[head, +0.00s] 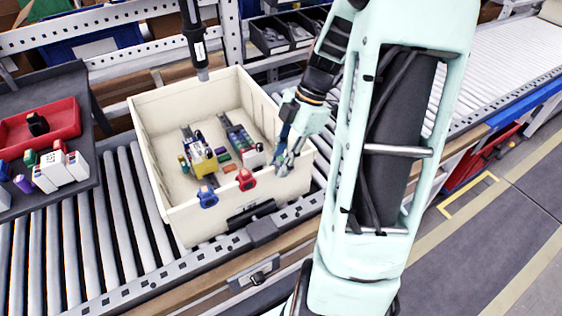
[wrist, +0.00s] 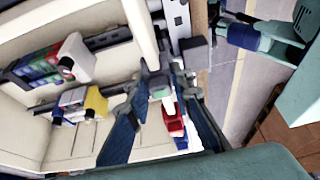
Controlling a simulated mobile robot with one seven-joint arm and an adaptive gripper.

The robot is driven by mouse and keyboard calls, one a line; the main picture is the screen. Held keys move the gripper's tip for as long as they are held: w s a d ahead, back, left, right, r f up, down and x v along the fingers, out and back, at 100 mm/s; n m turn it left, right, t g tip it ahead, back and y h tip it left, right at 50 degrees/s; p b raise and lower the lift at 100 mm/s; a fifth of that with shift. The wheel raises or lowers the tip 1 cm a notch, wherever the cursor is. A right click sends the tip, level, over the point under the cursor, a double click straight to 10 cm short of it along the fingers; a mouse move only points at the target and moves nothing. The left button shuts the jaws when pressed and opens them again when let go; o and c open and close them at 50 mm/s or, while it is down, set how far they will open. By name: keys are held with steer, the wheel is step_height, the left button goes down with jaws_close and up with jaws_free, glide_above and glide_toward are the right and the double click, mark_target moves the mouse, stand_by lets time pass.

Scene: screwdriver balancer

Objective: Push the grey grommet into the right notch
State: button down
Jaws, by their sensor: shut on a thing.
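My gripper (head: 285,158) is at the near wall of the cream box (head: 176,216), toward its right end. In the wrist view, my gripper (wrist: 165,78) has its fingertips closed around a small grey piece, which I take for the grey grommet (wrist: 160,86). It sits in line with the wall's rim. The fingers partly hide it and cover the right notch, so I cannot tell how deep it sits. A red grommet (head: 246,180) and a blue grommet (head: 207,197) sit on the same wall to its left; the red one (wrist: 174,121) also shows beyond my fingers.
Inside the box lie a yellow-and-white device (head: 201,160) and a long multicoloured device (head: 239,141). A dark tool (head: 193,40) hangs over the back wall. A dark tray with a red bin (head: 38,128) stands left. The rollers (head: 90,245) in front are clear.

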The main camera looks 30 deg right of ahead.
steer(key=shift+w+r, duration=0.1)
steer(key=c, duration=1.6)
jaws_free()
steer(key=v, duration=1.2)
